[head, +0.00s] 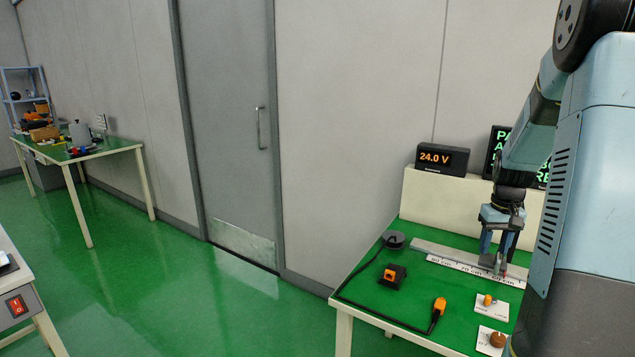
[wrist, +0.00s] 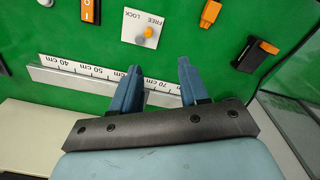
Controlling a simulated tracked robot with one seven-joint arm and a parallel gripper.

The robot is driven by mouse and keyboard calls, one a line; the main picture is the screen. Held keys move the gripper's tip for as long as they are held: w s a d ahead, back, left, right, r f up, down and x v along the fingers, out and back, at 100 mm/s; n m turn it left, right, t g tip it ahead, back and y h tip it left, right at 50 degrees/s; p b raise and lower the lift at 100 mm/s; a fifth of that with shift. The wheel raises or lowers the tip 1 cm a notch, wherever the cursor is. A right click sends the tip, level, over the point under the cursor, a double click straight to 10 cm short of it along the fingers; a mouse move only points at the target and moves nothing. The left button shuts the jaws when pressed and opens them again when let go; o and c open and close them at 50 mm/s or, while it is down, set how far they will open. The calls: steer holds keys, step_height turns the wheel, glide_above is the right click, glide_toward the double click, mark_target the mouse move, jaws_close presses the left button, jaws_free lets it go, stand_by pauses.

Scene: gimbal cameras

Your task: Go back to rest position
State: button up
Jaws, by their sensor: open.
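My gripper (head: 498,268) points down over the back of the green-topped bench (head: 365,293). Its two blue fingers are apart in the wrist view (wrist: 160,68), with nothing seen held between them. A grey rail with a white centimetre scale (head: 455,266) runs under the fingers; it also crosses the wrist view (wrist: 80,82). A small red mark shows by the fingertips in the head view; I cannot tell what it belongs to. My arm hides the bench's right end in the head view.
On the bench are an orange plug (head: 439,306) on a black cable, a black-and-orange socket (head: 391,276), a FREE/LOCK switch plate (wrist: 142,28) and a knob plate (head: 491,341). A 24.0 V display (head: 443,158) stands behind. Open green floor lies left.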

steer(key=s+a+r+n+t, duration=0.1)
steer(key=s+a+r, duration=0.3)
steer(key=a+r, duration=0.35)
steer(key=s+a+r+t, duration=0.2)
steer(key=s+a+r, duration=0.35)
steer(key=a, duration=0.25)
steer(key=s+a+r+t, duration=0.2)
steer(key=s+a+r, duration=0.2)
steer(key=s+a, duration=0.5)
steer(key=s, duration=0.4)
steer(key=shift+s+a+r+n, duration=0.15)
steer(key=shift+a+n, duration=0.15)
steer(key=shift+n, duration=0.1)
